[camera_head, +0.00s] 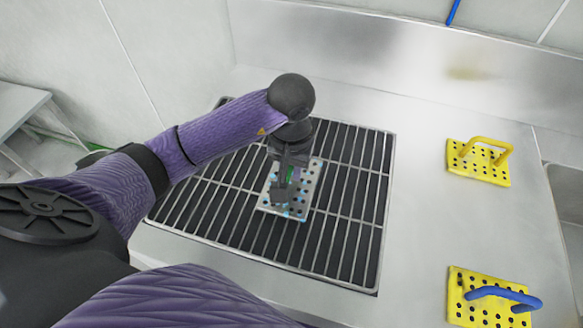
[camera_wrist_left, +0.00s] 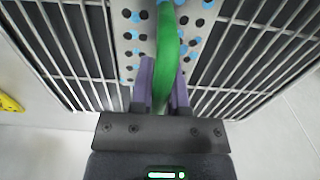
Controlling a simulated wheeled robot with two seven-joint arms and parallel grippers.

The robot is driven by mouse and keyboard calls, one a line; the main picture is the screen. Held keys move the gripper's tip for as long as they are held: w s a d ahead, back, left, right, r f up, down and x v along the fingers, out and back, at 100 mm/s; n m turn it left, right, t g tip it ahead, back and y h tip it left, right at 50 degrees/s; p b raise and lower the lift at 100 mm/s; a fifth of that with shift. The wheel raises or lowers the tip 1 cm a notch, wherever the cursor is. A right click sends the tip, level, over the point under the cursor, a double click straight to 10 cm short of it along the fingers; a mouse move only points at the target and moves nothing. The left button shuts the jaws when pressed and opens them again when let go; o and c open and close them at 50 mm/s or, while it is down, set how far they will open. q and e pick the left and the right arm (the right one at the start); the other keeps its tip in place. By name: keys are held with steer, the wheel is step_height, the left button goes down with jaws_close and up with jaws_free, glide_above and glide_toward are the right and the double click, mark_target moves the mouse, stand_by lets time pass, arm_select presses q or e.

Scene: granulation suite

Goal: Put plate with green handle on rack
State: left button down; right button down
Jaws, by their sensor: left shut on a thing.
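The plate (camera_head: 302,200) is a light grey perforated plate with blue marks around its holes. It is at the middle of the dark wire rack (camera_head: 349,232), over the bars; I cannot tell whether it touches them. Its green handle shows between my left gripper's fingers in the left wrist view (camera_wrist_left: 167,50). My left gripper (camera_head: 285,190) is shut on the green handle from above and hides much of the plate in the head view. In the left wrist view its purple fingers (camera_wrist_left: 161,88) stand on both sides of the handle. My right gripper is not in view.
A yellow perforated plate with a yellow handle (camera_head: 480,162) lies on the steel counter (camera_head: 425,215) at right. A yellow plate with a blue handle (camera_head: 490,299) lies nearer the front. A sink edge (camera_head: 565,195) is at far right. The counter between rack and yellow plates is clear.

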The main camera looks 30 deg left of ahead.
arm_select(q)
steer(key=shift+f, duration=0.2)
steer(key=shift+f, duration=0.15)
steer(key=c, duration=0.6)
jaws_free()
steer(key=shift+r, duration=0.4)
step_height(320, 180, up, 11)
steer(key=p, duration=0.2)
steer(key=shift+p, duration=0.3)
steer(key=shift+r, duration=0.25)
